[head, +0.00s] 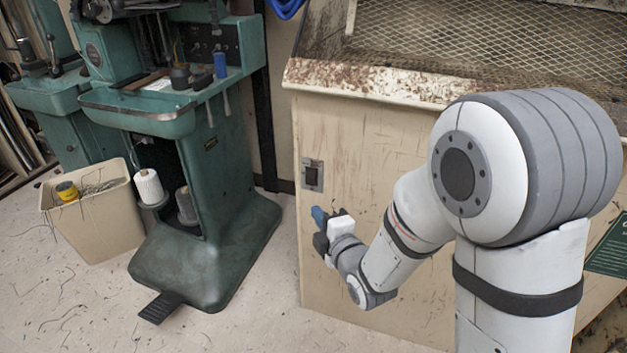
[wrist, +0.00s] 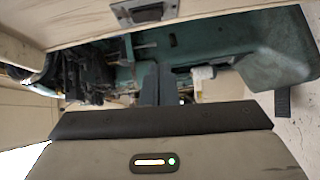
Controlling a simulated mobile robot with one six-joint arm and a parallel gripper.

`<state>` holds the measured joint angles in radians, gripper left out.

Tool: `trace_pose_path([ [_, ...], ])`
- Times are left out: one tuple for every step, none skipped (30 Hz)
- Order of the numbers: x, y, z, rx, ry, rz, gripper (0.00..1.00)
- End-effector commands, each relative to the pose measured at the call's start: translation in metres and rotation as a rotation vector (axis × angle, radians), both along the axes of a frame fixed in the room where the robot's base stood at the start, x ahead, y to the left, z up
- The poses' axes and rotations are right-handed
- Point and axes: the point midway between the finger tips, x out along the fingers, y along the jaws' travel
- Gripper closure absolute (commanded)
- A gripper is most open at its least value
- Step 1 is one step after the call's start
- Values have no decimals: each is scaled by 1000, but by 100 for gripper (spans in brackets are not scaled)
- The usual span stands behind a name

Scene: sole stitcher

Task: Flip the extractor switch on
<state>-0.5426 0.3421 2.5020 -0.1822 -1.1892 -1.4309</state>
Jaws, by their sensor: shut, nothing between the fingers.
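The extractor switch (head: 312,174) is a grey metal plate with a dark middle, set in the beige front panel of the extractor bench near its left edge. Its lever position is too small to tell.
The bench has a mesh top and a dirty pale rim (head: 390,82) above the panel. A green stitching machine (head: 225,170) stands to the left, with a foot pedal (head: 161,307) in front. A beige bin (head: 98,222) is further left. Littered floor lies between machine and bench.

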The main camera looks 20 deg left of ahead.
Motion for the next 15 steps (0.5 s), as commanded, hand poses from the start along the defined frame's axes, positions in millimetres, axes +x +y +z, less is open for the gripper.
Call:
trace_pose_path([
  [11, 9, -3, 2, -4, 1, 100],
  [16, 14, -3, 3, -4, 1, 100],
  [23, 20, -4, 3, -4, 1, 100],
  [28, 24, -5, 3, -4, 1, 100],
  [33, 28, -6, 2, -4, 0, 100],
  [39, 34, -7, 3, -4, 1, 100],
  [44, 38, -7, 2, -4, 1, 100],
  [49, 42, -8, 3, -4, 1, 100],
  [55, 47, -9, 3, -3, 1, 100],
  [59, 51, -9, 3, -3, 1, 100],
  [65, 48, -10, 3, -4, -3, 100],
  [72, 46, -10, 3, -3, -4, 100],
  [76, 46, -11, 2, -2, -3, 100],
  [80, 45, -11, 1, -3, -3, 100],
  [84, 45, -12, 2, -3, -4, 100],
])
